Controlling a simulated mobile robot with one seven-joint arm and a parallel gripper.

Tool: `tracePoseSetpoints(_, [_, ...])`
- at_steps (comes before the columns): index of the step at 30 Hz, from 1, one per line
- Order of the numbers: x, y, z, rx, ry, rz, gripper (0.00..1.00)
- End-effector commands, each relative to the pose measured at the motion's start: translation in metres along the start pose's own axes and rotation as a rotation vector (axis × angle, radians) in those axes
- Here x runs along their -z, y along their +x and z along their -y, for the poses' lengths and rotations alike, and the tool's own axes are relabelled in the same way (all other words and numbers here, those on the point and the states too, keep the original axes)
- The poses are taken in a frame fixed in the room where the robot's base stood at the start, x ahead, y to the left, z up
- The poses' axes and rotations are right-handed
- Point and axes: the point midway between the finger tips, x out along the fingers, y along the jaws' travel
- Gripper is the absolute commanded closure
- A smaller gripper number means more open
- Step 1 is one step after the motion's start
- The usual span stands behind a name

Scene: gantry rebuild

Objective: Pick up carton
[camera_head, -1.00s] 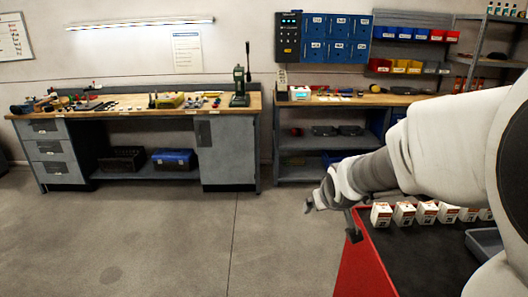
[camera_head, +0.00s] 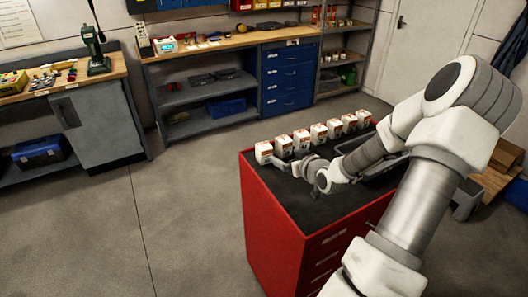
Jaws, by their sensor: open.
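Several small white cartons with red-orange printing stand upright in a slanting row along the far edge of a red tool cabinet's dark top (camera_head: 308,213). The leftmost carton (camera_head: 264,152) stands at the top's left corner, and another carton (camera_head: 283,146) is just right of it. My gripper (camera_head: 279,163) is open, low over the top, pointing left beside the front of the leftmost cartons. Its fingers are small here. I cannot tell whether they touch a carton or are around one.
A grey tray (camera_head: 378,178) lies on the cabinet top, partly hidden behind my arm. A workbench with blue drawers (camera_head: 287,77) stands against the back wall, and a metal shelf (camera_head: 345,50) is right of it. The floor left of the cabinet is clear.

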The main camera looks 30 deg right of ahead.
Motion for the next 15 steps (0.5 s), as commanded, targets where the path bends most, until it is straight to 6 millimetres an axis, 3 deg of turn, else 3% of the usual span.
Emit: tracePoseSetpoints(15, [0.001, 0.092, 0.001, 0.002, 0.002, -0.001, 0.03])
